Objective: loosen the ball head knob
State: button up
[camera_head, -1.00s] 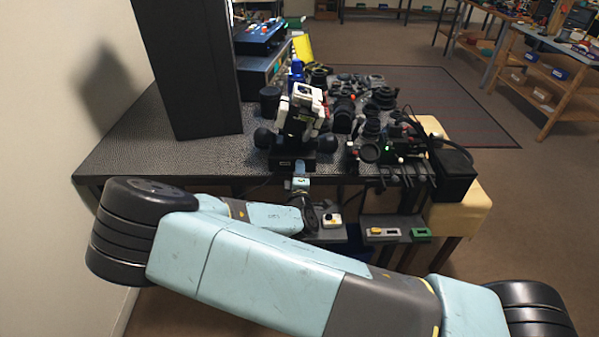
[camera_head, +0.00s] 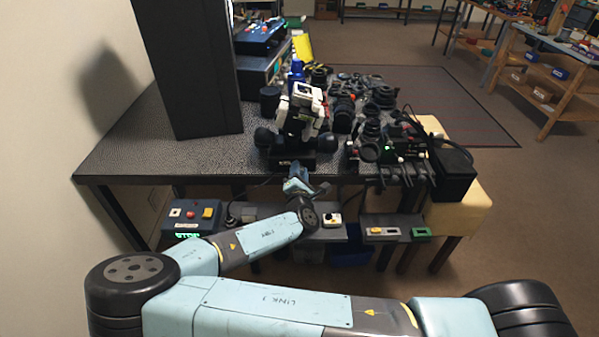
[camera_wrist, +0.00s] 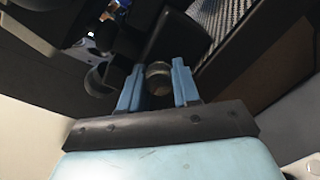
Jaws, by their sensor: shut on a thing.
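The ball head knob (camera_wrist: 158,77) is a small dark round piece between the two blue fingers of my gripper (camera_wrist: 157,68) in the wrist view. My gripper is shut on it, one finger on each side. In the head view my gripper (camera_head: 296,180) is at the front edge of the bench, just below a black and white device on a dark base (camera_head: 293,155). The knob is too small and covered to make out there.
The black bench top (camera_head: 150,148) is clear at the left, beside a tall black panel (camera_head: 185,70). Several dark lens parts crowd the right. A lower shelf holds a box with a red button (camera_head: 190,214) and a box with a yellow button (camera_head: 332,220).

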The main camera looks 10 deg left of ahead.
jog(key=shift+s+a+f+n, duration=0.15)
jog(key=shift+f+n, duration=0.15)
jog(key=shift+n, duration=0.4)
jog(key=o, duration=0.8)
jog(key=shift+o, duration=1.3)
jog(key=shift+r, duration=0.15)
jog(key=v, duration=1.3)
jog(key=shift+s+d, duration=0.25)
jog(key=shift+d, duration=0.05)
